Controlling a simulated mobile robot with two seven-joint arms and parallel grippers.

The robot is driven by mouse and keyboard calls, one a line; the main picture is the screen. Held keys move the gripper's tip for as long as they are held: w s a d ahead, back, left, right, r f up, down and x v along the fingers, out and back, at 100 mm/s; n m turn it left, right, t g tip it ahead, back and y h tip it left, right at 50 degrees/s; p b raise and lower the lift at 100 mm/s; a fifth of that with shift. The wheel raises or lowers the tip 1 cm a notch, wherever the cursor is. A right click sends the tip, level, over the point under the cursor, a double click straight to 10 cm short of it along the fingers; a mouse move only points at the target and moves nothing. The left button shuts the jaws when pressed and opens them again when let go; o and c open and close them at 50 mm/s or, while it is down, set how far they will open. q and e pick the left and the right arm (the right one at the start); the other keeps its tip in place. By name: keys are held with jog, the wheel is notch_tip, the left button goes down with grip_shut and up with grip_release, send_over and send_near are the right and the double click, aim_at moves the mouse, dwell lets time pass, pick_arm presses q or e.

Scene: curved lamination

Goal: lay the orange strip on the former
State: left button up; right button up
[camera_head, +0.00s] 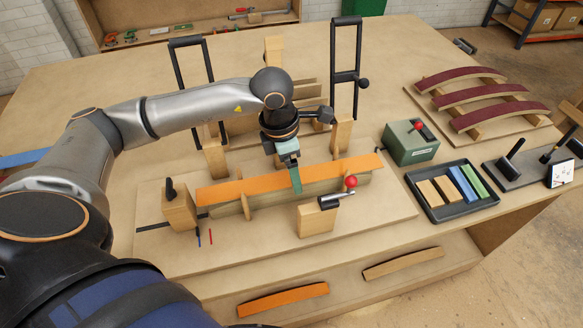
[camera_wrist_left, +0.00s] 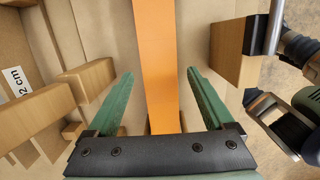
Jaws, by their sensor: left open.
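The orange strip (camera_head: 235,190) lies lengthwise along the top of the pale wooden former (camera_head: 320,187), on the board in the middle of the bench. Its right end reaches past the gripper. My left gripper (camera_head: 294,181) points down over the middle of the strip. In the left wrist view, the strip (camera_wrist_left: 157,60) runs between the two green fingers of the left gripper (camera_wrist_left: 160,75), with a gap on each side. The gripper is open and holds nothing. Whether the strip touches the former along its whole length cannot be told. My right gripper does not show.
Wooden clamp blocks (camera_head: 179,208) surround the former; one near block (camera_head: 316,217) carries a red-knobbed lever. Black upright frames (camera_head: 345,65) stand behind. A black tray (camera_head: 456,205) of small blocks and a green box (camera_head: 411,145) are at right. Another orange strip (camera_head: 283,298) lies below in front.

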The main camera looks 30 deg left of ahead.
aim_at(283, 180)
pick_arm(q)
jog(key=shift+r, duration=0.15)
jog(key=shift+r+p, duration=0.65)
notch_tip(283, 180, up, 11)
jog(key=s+a, duration=0.1)
jog(key=shift+s, duration=0.2)
